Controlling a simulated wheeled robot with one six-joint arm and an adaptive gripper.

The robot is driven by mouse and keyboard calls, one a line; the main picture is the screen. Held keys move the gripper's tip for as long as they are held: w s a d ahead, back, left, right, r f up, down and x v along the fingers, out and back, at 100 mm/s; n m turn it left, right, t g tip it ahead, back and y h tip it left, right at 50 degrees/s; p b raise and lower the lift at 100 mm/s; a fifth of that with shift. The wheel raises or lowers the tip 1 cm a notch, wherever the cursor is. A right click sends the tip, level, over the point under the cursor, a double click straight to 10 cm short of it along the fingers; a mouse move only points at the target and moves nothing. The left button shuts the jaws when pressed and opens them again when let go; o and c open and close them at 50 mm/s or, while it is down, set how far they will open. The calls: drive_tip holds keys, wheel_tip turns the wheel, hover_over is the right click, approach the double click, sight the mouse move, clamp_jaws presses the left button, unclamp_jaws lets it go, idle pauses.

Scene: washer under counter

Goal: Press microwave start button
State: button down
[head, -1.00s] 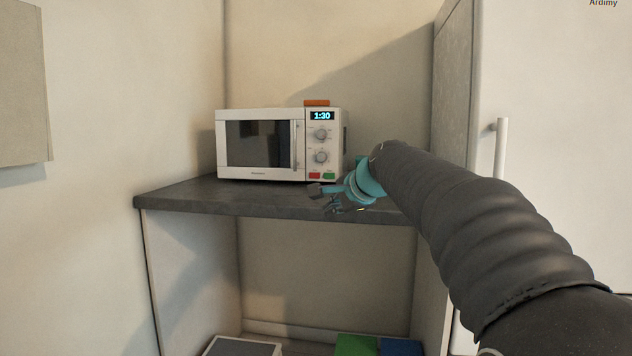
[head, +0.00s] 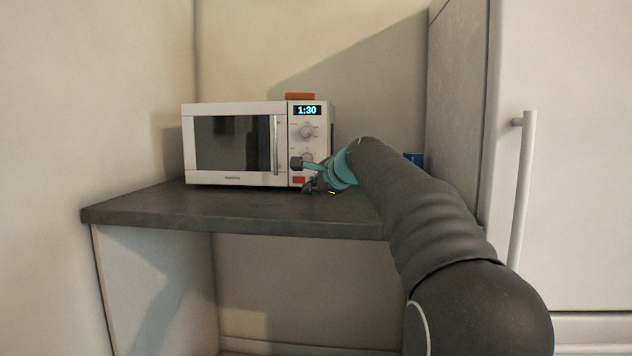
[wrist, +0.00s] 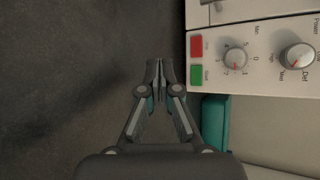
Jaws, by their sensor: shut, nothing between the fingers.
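The white microwave (head: 233,178) stands on the dark counter, its display reading 1:30. Its panel has two knobs, with a red button (head: 299,180) and a green start button below them. In the wrist view the green button (wrist: 196,75) and the red button (wrist: 197,46) are in plain sight; in the head view my gripper hides the green one. My gripper (head: 308,185) is in front of the lower panel. In the wrist view its shut, empty fingertips (wrist: 158,66) are just short of the panel face, level between the two buttons, with a gap left.
An orange block (head: 300,96) lies on top of the microwave. A blue object (head: 413,158) stands to its right, partly hidden by my arm. A teal object (wrist: 215,125) shows beside the microwave in the wrist view. A white fridge with a handle (head: 523,190) stands at the right.

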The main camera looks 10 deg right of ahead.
drive_tip(key=shift+w, duration=0.15)
drive_tip(key=w+p, duration=0.1)
drive_tip(key=w, duration=0.1)
drive_tip(key=w+d+p, duration=0.1)
drive_tip(key=w+p, duration=0.1)
drive_tip(key=w+d+p, duration=0.1)
drive_tip(key=w, duration=0.1)
drive_tip(key=shift+w+d+r+p, duration=0.2)
drive_tip(key=shift+w+p, duration=0.1)
drive_tip(key=shift+w, duration=0.1)
drive_tip(key=shift+w+d+f, duration=0.2)
drive_tip(key=shift+w, duration=0.4)
drive_tip(key=shift+w, duration=0.1)
idle(0.6)
drive_tip(key=shift+w+d, duration=0.15)
drive_tip(key=shift+w, duration=0.15)
